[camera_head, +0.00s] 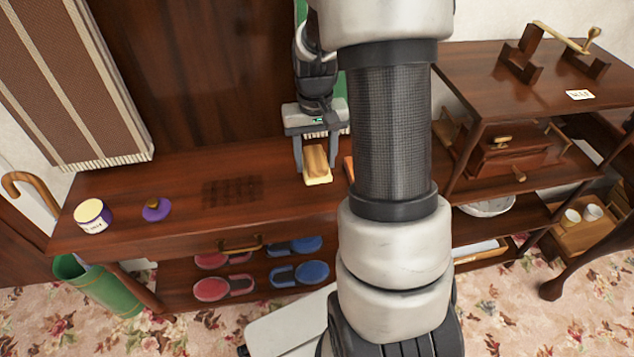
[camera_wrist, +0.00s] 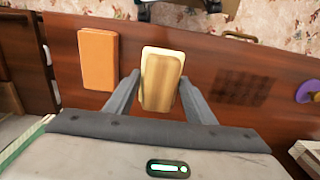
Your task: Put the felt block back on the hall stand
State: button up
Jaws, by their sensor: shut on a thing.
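The felt block (camera_head: 316,162), a wooden back over a cream pad, is between the fingers of my gripper (camera_head: 317,158). In the wrist view the felt block (camera_wrist: 162,80) sits upright between both fingertips of my gripper (camera_wrist: 160,88), which is shut on it. The hall stand (camera_head: 130,178) is dark brown wood with a flat top and a lower shelf. The block is over or on this top; I cannot tell whether its pad touches the wood.
An orange block (camera_wrist: 97,60) lies beside the felt block. A dark ribbed patch (camera_head: 232,192), a purple item (camera_head: 156,210) and a tin (camera_head: 92,216) are on the top to the left. Red and blue slippers (camera_head: 300,272) lie below. A shelf unit (camera_head: 480,105) stands right.

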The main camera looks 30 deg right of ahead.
notch_tip(320, 180, down, 6)
jog(key=shift+f+b, duration=0.25)
jog(key=shift+b, duration=0.4)
jog(key=shift+f, duration=0.15)
jog(key=o, duration=1)
